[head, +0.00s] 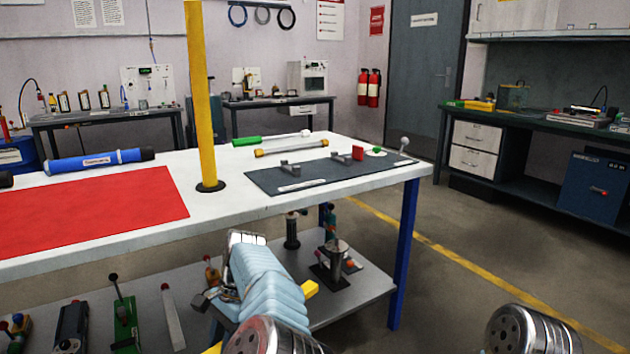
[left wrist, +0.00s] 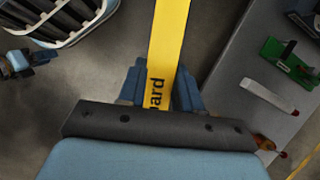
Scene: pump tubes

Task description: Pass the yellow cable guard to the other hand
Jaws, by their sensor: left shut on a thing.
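The yellow cable guard (left wrist: 168,45) is a long flat yellow strip with dark lettering, partly hidden at its lower end. My left gripper (left wrist: 158,88) is shut on it, with a blue finger on each side, and the strip runs up out of the left wrist view. In the head view, a yellow end (head: 311,288) shows right of my pale blue left arm, and another yellow bit shows at the bottom edge. My arm hides the part between and most of the gripper. I cannot make out my right gripper; only right arm metal shows at the lower right.
A white table (head: 240,207) with a red mat (head: 95,208), an upright yellow post (head: 200,100) and a dark board (head: 335,172) stands ahead. Its lower shelf (head: 372,288) holds several tools. Open floor (head: 470,285) lies to the right.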

